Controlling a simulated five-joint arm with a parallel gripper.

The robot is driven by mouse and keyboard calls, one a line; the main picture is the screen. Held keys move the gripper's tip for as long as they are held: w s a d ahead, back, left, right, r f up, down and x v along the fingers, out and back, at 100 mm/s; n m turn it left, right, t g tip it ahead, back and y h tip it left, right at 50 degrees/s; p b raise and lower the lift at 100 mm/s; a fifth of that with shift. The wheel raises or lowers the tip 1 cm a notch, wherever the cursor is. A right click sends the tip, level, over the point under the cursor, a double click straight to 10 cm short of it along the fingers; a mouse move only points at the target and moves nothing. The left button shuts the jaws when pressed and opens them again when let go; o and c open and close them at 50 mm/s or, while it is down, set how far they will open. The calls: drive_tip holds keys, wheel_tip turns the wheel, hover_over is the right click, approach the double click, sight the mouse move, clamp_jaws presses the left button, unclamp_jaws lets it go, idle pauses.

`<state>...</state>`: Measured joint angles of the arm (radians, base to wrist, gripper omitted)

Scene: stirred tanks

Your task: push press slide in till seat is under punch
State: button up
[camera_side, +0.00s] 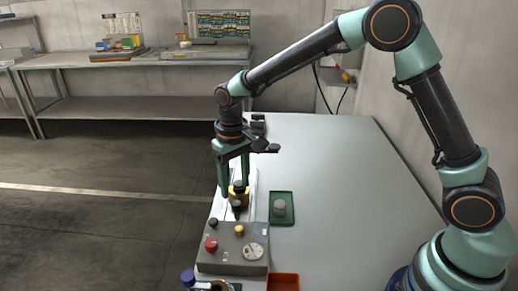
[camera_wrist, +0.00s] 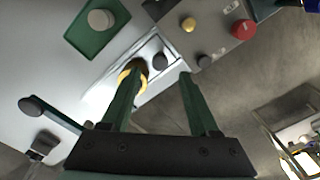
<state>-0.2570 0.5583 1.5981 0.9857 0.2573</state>
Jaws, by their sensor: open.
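A small yellow part with a dark top (camera_side: 239,189) stands on a pale, narrow plate (camera_side: 254,180) behind the grey control box. A dark knob (camera_side: 237,206) is just in front of it; I cannot tell which of these is the press slide, seat or punch. My gripper (camera_side: 235,191) points down with its two green fingers apart, around or just above the yellow part. In the wrist view the gripper (camera_wrist: 162,78) is open. The yellow part (camera_wrist: 131,76) is partly hidden by the left finger, and the dark knob (camera_wrist: 160,62) shows between the fingers. Contact is unclear.
The grey control box (camera_side: 228,257) carries a red button (camera_side: 211,244), a yellow button and a dial. A green tray (camera_side: 274,219) with a grey cylinder (camera_side: 280,207) lies to the right. An orange tray (camera_side: 283,283) is at the front. The right side of the table is clear.

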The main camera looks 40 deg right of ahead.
sight(237, 203)
drive_tip(key=shift+f, duration=2.7)
clamp_jaws()
